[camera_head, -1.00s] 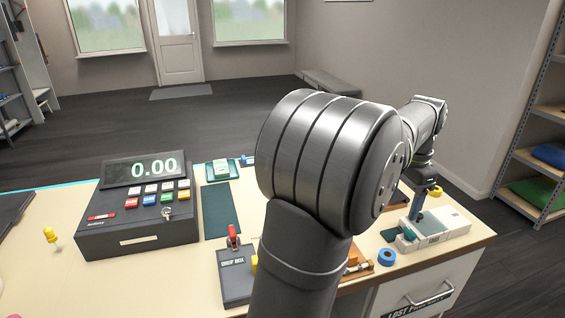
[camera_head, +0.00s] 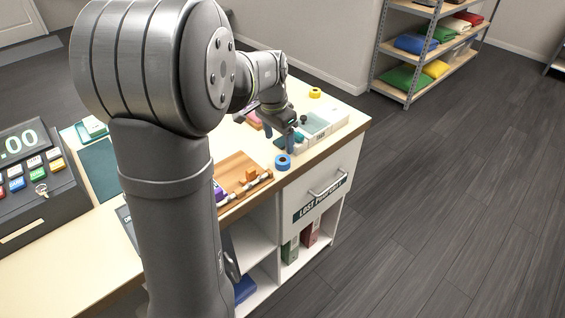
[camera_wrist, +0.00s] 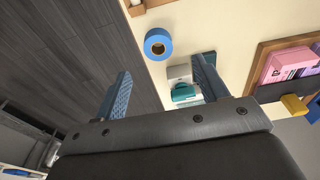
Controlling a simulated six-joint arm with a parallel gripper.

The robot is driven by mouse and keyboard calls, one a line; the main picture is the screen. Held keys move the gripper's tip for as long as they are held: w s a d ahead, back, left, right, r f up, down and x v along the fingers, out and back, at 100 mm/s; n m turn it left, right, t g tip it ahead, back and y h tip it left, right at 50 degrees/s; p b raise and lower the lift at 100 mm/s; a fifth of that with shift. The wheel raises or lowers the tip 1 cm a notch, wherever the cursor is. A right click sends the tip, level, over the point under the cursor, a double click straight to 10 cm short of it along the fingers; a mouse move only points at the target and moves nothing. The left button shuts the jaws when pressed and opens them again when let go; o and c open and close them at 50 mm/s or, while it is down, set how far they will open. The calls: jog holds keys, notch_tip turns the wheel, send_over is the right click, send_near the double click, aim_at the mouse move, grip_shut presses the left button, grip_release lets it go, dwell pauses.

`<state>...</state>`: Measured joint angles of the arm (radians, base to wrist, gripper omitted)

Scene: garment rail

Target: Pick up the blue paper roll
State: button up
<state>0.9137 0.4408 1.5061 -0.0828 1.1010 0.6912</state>
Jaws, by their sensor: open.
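The blue paper roll (camera_head: 283,162) stands on the counter top near its front edge, beside a wooden tray. It also shows in the wrist view (camera_wrist: 158,44), with its brown core facing the camera. My gripper (camera_head: 296,136) is above the counter, a little behind and to the right of the roll in the head view. The roll is beyond the fingertips and is not touched.
The wooden tray (camera_head: 236,174) with small items lies left of the roll. A white-and-grey box (camera_head: 322,124) and teal items stand just behind my gripper. A yellow roll (camera_head: 315,92) is at the far counter edge. The cash register (camera_head: 30,188) is at the left.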

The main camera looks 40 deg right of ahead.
aim_at(282, 160)
jog(key=shift+s+d+f, duration=0.1)
jog(key=shift+d+f, duration=0.05)
jog(key=shift+f, duration=1.15)
jog(key=shift+d+f, duration=0.2)
jog(key=shift+f, duration=1.15)
jog(key=shift+s+d+f, duration=0.1)
jog(key=shift+d+f, duration=0.05)
jog(key=shift+f, duration=1.15)
jog(key=c, duration=1.1)
